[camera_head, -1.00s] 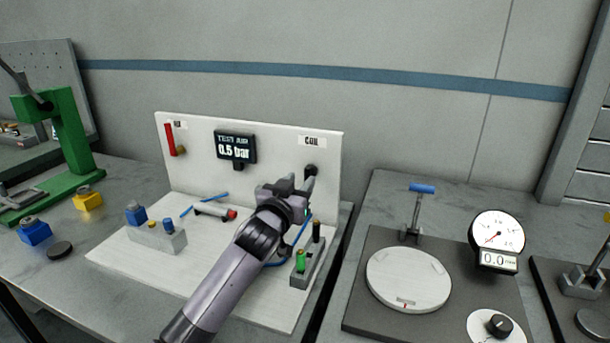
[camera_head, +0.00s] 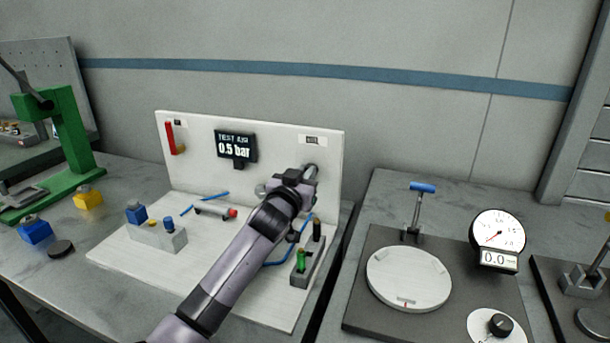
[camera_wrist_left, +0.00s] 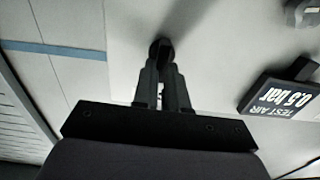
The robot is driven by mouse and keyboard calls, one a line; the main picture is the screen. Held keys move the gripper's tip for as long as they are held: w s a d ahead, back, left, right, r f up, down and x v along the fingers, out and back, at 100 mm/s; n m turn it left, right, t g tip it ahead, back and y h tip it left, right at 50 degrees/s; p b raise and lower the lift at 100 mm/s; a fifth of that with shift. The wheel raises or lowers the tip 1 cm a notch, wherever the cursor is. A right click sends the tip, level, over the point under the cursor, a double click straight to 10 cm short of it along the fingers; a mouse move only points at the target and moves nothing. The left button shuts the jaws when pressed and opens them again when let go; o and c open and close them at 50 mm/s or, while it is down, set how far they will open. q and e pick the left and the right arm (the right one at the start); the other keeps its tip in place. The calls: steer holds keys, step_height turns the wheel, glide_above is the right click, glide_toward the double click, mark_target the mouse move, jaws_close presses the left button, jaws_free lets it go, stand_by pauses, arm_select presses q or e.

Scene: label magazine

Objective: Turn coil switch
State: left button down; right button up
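The coil switch is a small dark knob on the upright white panel (camera_head: 190,180), below the small label (camera_head: 313,140) at the panel's right. In the head view my left gripper (camera_head: 309,174) is at the knob and mostly covers it. In the left wrist view the coil switch (camera_wrist_left: 160,47) sits at the tips of my left gripper (camera_wrist_left: 161,72). The two fingers are close together with the knob between their tips, a narrow gap showing behind it. The knob's turn position is hidden. My right gripper is in neither view.
A display (camera_head: 236,147) reading 0.5 bar and a red lever (camera_head: 170,137) are on the panel to the left. A block with a green post (camera_head: 300,262) stands below my arm. A round plate (camera_head: 408,280) and a dial gauge (camera_head: 498,232) are at right.

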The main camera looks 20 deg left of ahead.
arm_select(q)
steer(key=shift+m, duration=0.4)
steer(key=shift+d+f+m+p, duration=0.1)
steer(key=shift+d+m+p, duration=0.2)
steer(key=shift+m, duration=1.7)
steer(key=shift+d+f+m+p, duration=0.1)
steer(key=shift+m+p, duration=0.3)
steer(key=shift+m, duration=1.6)
steer(key=c, duration=1.2)
jaws_free()
steer(key=shift+o, duration=0.2)
steer(key=shift+s, duration=0.15)
steer(key=s, duration=0.7)
steer(key=shift+a, duration=0.2)
